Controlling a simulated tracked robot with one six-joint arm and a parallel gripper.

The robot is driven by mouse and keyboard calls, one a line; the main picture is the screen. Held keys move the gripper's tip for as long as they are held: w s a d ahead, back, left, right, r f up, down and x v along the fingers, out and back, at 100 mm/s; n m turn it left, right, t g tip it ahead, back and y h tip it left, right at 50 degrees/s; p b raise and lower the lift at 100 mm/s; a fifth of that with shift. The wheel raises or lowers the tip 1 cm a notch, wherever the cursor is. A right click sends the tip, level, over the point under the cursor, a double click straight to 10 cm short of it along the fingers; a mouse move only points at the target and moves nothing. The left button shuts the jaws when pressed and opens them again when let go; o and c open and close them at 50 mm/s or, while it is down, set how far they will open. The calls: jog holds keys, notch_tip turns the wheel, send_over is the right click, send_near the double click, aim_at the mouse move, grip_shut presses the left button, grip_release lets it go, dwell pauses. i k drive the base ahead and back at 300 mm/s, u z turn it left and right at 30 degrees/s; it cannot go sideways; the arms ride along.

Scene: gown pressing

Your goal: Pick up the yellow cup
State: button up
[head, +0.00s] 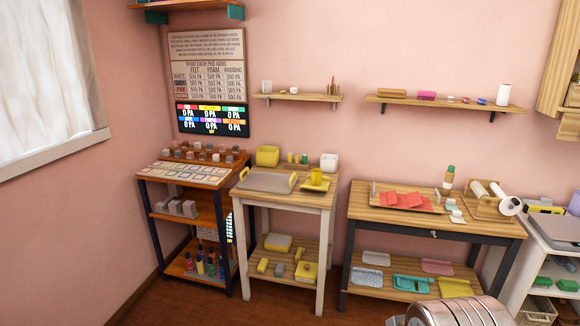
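The yellow cup (316,176) is small and stands upright on a yellow saucer (314,186). Both are at the right side of the top of a small white-legged wooden table (285,206), near the middle of the view. A grey tray with yellow handles (266,180) is to the left of the saucer. A white container (329,162) is close behind the cup. My gripper is not in view.
A yellow box (267,155) stands at the table's back. A dark-legged shelf unit (190,222) stands left, and a longer table with red cloth (410,198) right. Ribbed metal (460,313) shows at the bottom right. Floor shows in front of the small table.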

aim_at(316, 179)
jog(key=i, duration=2.1)
jog(key=u, duration=2.25)
jog(key=i, duration=0.3)
jog(key=z, duration=0.15)
